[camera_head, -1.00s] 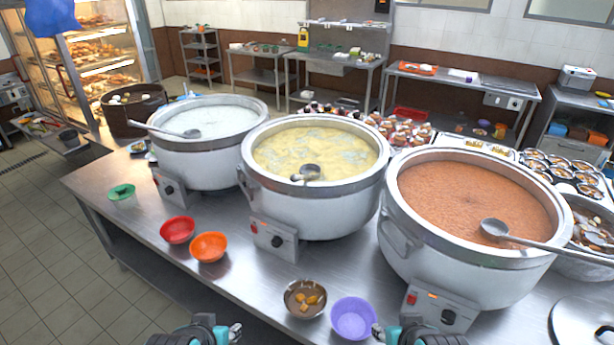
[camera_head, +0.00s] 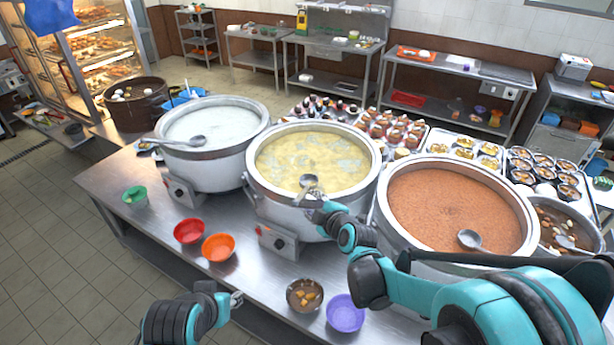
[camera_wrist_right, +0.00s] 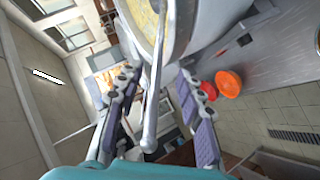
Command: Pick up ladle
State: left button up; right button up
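A metal ladle (camera_head: 308,181) rests in the middle white stockpot (camera_head: 262,205) of yellow congee, with its handle over the front rim. My right gripper (camera_head: 318,212) is at that rim, beside the handle. In the right wrist view, the ladle handle (camera_wrist_right: 151,112) runs between the two spread fingers of the right gripper (camera_wrist_right: 158,80), with gaps on both sides. A second ladle (camera_head: 196,141) lies in the left pot of white congee. A third ladle (camera_head: 468,238) lies in the right pot of red-brown congee, its handle hidden by my right arm. My left gripper (camera_head: 236,300) is empty, low over the counter's front.
Red (camera_head: 189,231), orange (camera_head: 219,247) and purple (camera_head: 345,313) bowls stand along the counter's front, with a metal bowl of food (camera_head: 304,294) and a green bowl (camera_head: 135,196). Trays of cups (camera_head: 392,130) fill the space behind the pots.

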aim_at(301, 193)
jog(key=shift+n, duration=0.3)
jog(key=x, duration=0.8)
jog(key=shift+w+a+r, duration=0.1)
jog(key=shift+w+a, duration=0.05)
jog(key=shift+a, duration=0.15)
jog(key=shift+r, duration=0.1)
grip_shut()
